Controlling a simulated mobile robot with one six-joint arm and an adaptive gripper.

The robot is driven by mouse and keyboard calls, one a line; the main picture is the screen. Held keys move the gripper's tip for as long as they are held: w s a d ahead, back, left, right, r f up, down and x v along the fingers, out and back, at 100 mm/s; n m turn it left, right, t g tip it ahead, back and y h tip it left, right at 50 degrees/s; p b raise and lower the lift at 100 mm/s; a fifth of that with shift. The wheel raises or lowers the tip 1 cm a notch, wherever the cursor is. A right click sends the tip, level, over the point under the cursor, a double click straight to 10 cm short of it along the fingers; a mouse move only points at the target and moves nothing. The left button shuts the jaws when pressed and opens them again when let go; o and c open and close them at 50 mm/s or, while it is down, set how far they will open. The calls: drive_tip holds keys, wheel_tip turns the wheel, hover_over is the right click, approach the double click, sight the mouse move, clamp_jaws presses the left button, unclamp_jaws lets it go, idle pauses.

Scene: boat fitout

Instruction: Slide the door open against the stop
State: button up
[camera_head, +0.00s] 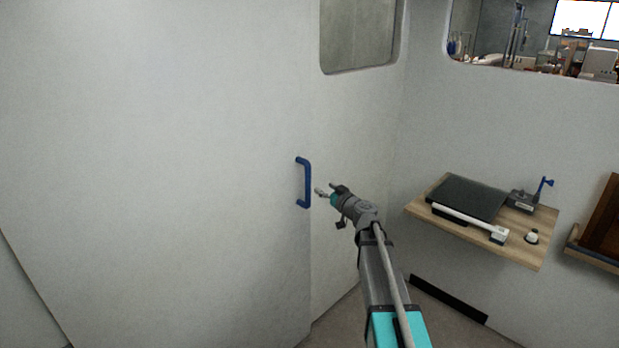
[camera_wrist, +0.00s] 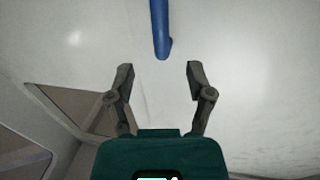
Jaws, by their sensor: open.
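The door (camera_head: 200,170) is a large white panel filling the left of the head view. A blue bar handle (camera_head: 307,183) stands upright near its right edge. My gripper (camera_head: 319,192) is just right of the handle in the head view. In the wrist view my gripper (camera_wrist: 160,78) is open, with its two fingers apart and nothing between them. The handle's end (camera_wrist: 163,48) shows there beyond the fingertips, roughly in line with the gap. I cannot tell whether the gripper touches the handle. The stop cannot be made out.
A wooden shelf (camera_head: 540,248) on the right wall carries a dark flat board (camera_head: 467,196), a white bar tool (camera_head: 465,221) and a grey device with a blue lever (camera_head: 524,201). A window opening (camera_head: 358,35) is above. A black strip (camera_head: 448,299) lies low along the wall.

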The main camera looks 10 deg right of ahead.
sight(310, 178)
drive_tip(key=x, duration=1)
drive_tip(key=shift+w+a, duration=0.15)
drive_tip(key=shift+w, duration=0.15)
clamp_jaws()
drive_tip(key=shift+d, duration=0.25)
drive_tip(key=shift+a, duration=0.15)
drive_tip(key=shift+s, duration=0.1)
